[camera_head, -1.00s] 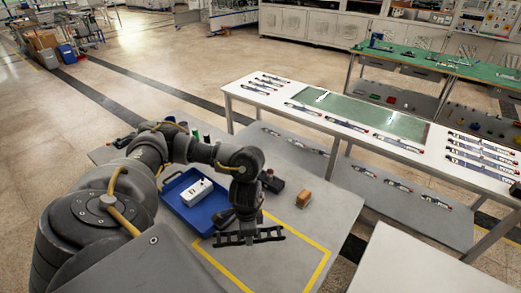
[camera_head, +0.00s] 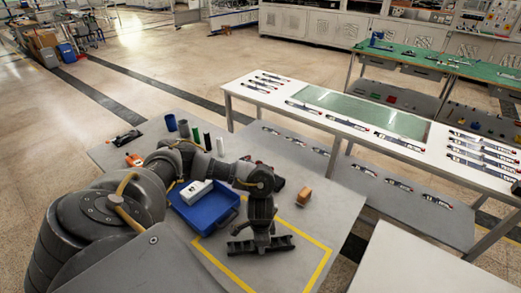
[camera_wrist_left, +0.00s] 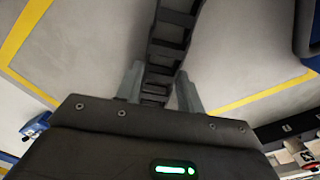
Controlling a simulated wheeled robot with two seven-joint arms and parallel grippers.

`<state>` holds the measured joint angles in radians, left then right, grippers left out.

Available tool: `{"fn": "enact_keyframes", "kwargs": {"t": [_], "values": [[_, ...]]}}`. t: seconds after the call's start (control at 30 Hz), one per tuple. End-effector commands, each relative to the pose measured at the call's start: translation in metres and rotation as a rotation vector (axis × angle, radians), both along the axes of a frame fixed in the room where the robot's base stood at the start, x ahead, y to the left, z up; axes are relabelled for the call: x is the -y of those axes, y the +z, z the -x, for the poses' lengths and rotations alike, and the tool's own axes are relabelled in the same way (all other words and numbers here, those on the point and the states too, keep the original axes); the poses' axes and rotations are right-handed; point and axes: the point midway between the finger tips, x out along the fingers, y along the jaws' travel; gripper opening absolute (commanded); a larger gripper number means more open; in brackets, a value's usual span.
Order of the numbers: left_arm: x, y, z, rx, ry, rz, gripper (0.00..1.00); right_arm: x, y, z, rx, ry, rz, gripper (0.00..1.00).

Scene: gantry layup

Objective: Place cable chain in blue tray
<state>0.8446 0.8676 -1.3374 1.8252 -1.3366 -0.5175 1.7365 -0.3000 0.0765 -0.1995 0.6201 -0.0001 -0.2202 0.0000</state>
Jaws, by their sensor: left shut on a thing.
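The black cable chain (camera_head: 280,243) is in the head view, low over the yellow-outlined area of the grey table. My left gripper (camera_head: 261,242) is shut on the cable chain near its middle. In the left wrist view the chain (camera_wrist_left: 170,45) runs between the two fingers of the gripper (camera_wrist_left: 159,88). I cannot tell whether the chain touches the table. The blue tray (camera_head: 209,212) lies to the left of the gripper, partly hidden by my left arm, with a white box (camera_head: 196,192) in it. My right gripper is not in view.
Several cylinders, including a green one (camera_head: 195,134), and an orange tool (camera_head: 134,159) are at the table's back left. A white table (camera_head: 300,115) with a green glass panel stands behind. The yellow-outlined area's right side is clear.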

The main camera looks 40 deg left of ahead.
Motion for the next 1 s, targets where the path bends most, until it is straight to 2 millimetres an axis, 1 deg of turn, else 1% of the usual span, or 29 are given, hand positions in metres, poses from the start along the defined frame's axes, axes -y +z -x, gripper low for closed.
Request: {"fn": "enact_keyframes", "kwargs": {"t": [0.17, 0.2, 0.37, 0.63, 0.73, 0.87, 1.0], "values": [[0.0, -0.002, 0.0, 0.0, 0.0, 0.0, 0.12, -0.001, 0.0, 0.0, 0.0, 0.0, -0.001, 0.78], [0.0, -0.003, 0.0, 0.0, 0.0, 0.0, 0.39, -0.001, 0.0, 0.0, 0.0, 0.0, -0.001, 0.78], [0.0, -0.002, 0.0, 0.0, 0.0, 0.0, 0.59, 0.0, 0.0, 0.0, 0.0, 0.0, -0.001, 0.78], [0.0, -0.001, 0.0, 0.001, 0.0, 0.0, 0.59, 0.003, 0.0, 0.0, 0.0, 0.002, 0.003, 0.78], [0.0, 0.005, -0.001, 0.001, -0.001, 0.0, 0.59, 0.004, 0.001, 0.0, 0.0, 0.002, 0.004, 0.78], [0.0, 0.025, -0.002, 0.005, -0.002, 0.002, 0.59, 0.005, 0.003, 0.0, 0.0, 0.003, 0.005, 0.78], [0.0, 0.058, -0.002, 0.007, -0.003, 0.001, 0.59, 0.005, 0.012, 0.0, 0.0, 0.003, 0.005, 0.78]]}}
